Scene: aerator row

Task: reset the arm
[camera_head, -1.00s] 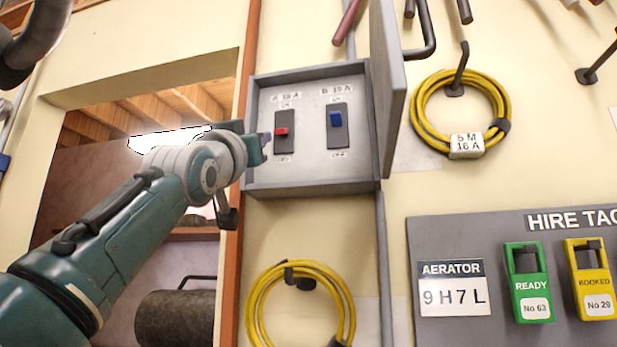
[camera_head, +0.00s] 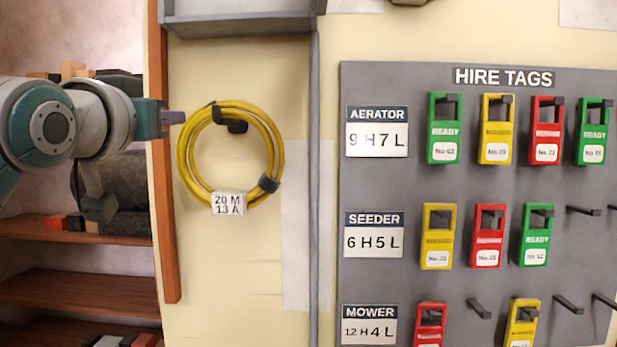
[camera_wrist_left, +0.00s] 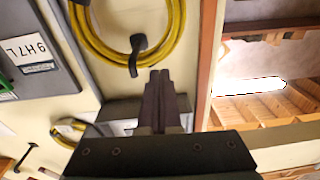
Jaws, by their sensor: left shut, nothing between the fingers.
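My left gripper (camera_head: 172,118) comes in from the left in the head view. Its dark fingers are shut with nothing between them and point right, in front of the wall by the upper left of a coiled yellow cable (camera_head: 273,150). I cannot tell whether they touch anything. In the left wrist view the shut fingers (camera_wrist_left: 160,75) point up the picture, towards a black hook (camera_wrist_left: 137,52) and the yellow cable coil (camera_wrist_left: 104,52). Only the grey underside of the breaker box (camera_head: 240,24) shows at the top of the head view; its switches are out of view. My right gripper is not in view.
A grey hire tags board (camera_head: 375,185) with green, yellow and red tags on pegs fills the right. A brown wooden post (camera_head: 160,215) and shelves (camera_head: 80,290) stand at the left. A grey conduit (camera_head: 314,200) runs down the wall.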

